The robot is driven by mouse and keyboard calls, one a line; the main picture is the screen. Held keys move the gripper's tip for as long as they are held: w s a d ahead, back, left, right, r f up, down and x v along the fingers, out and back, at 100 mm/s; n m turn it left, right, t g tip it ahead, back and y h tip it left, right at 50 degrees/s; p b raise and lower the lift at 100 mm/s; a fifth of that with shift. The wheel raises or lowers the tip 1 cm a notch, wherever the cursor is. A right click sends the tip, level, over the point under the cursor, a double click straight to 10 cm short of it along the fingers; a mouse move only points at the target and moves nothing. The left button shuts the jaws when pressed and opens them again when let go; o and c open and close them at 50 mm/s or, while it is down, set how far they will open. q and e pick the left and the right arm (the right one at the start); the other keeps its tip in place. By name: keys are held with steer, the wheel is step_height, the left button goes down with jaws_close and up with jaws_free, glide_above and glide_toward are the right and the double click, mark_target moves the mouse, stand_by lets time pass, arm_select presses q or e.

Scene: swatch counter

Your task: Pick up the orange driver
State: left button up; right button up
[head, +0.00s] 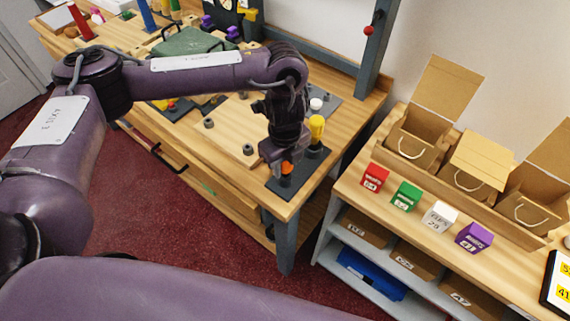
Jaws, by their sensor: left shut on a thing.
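The orange driver (286,168) stands upright at the front corner of the wooden workbench (290,206), over a dark mat (301,175). My left gripper (284,161) reaches down from above and is shut on the driver's orange top. I cannot tell whether the driver's lower end still touches its holder or the mat. My right gripper is not in view.
A yellow-topped driver (316,129) stands close behind on the mat. A green case (188,42) lies further back. At right, a separate counter holds red (375,178), green (406,196), white (439,216) and purple (473,237) blocks before open cardboard boxes.

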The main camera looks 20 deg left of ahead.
arm_select(q)
step_height(320, 180, up, 19)
steer(key=shift+f+p, duration=0.2)
steer(key=shift+p, duration=0.15)
